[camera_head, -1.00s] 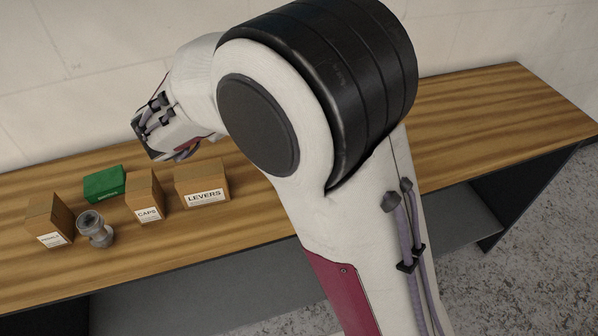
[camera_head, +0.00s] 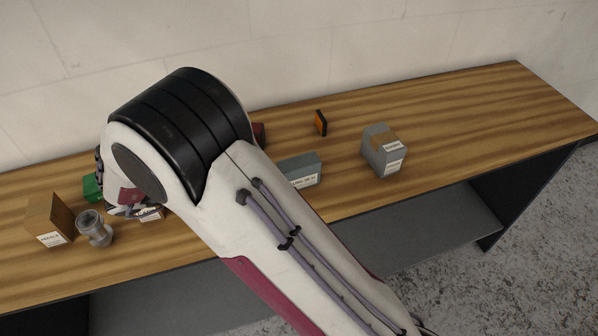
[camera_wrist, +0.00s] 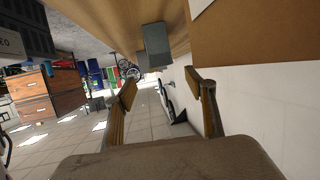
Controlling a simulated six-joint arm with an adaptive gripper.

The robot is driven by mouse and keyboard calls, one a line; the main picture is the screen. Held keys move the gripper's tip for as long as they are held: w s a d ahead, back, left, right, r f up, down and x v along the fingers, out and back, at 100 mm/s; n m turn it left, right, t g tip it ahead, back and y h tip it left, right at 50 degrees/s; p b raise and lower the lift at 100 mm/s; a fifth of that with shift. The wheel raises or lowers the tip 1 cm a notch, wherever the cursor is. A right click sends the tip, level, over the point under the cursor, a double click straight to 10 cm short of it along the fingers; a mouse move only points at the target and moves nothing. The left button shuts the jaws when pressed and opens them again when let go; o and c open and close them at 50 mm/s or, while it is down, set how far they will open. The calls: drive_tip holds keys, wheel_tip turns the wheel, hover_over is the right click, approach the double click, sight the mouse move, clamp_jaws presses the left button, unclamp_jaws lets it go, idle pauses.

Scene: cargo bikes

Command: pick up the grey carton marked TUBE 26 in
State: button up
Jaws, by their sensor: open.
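The grey carton (camera_head: 300,170) lies on the wooden bench near the middle in the head view, partly behind my arm. Its white label shows, but I cannot read it surely. A grey box (camera_wrist: 157,46) in the wrist view, beyond my fingertips and near the top, looks like the same carton. My gripper (camera_wrist: 166,92) is open, with nothing between its fingers. In the head view my wrist is well to the left of the grey carton, and the fingers are hidden.
An orange and black item (camera_head: 320,123) is behind. A brown carton (camera_head: 48,222), a metal part (camera_head: 95,230) and a green box (camera_head: 91,187) are left. A brown surface (camera_wrist: 250,35) is close in the wrist view.

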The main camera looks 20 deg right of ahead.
sight(296, 163)
drive_tip(key=shift+x, duration=1.35)
drive_tip(key=shift+x, duration=2.6)
drive_tip(key=shift+r, duration=0.2)
drive_tip(key=shift+c, duration=0.4)
drive_tip(key=c, duration=1.4)
